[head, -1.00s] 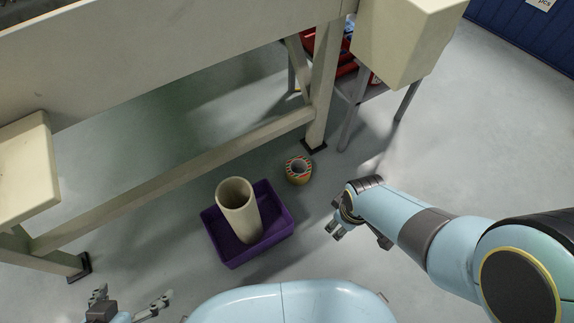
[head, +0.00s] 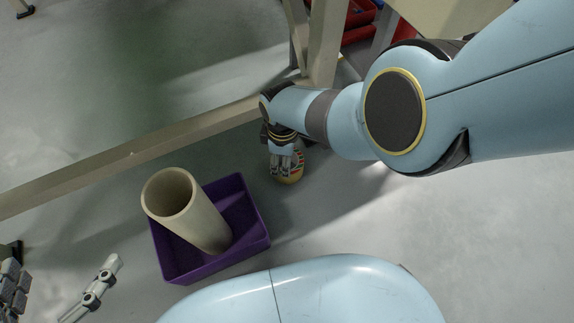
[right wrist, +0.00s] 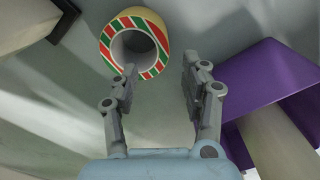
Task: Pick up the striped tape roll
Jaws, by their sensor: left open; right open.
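The striped tape roll (head: 290,178) is on the floor, partly hidden by my right gripper (head: 284,160) in the head view. In the right wrist view the roll (right wrist: 112,40) shows red, green and white stripes around a dark hole, with a tan outer side. My right gripper (right wrist: 160,70) is open and empty. The roll lies beyond its fingertips, mostly toward the left finger; whether they touch cannot be told. My left gripper (head: 56,290) is open at the lower left of the head view, far from the roll, and partly cut off.
A purple bin (head: 254,213) stands left of the roll, with a beige tube (head: 196,215) leaning in it. A beige frame beam (head: 130,157) and leg (head: 325,45) stand behind the roll. Grey floor between bin and roll is clear.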

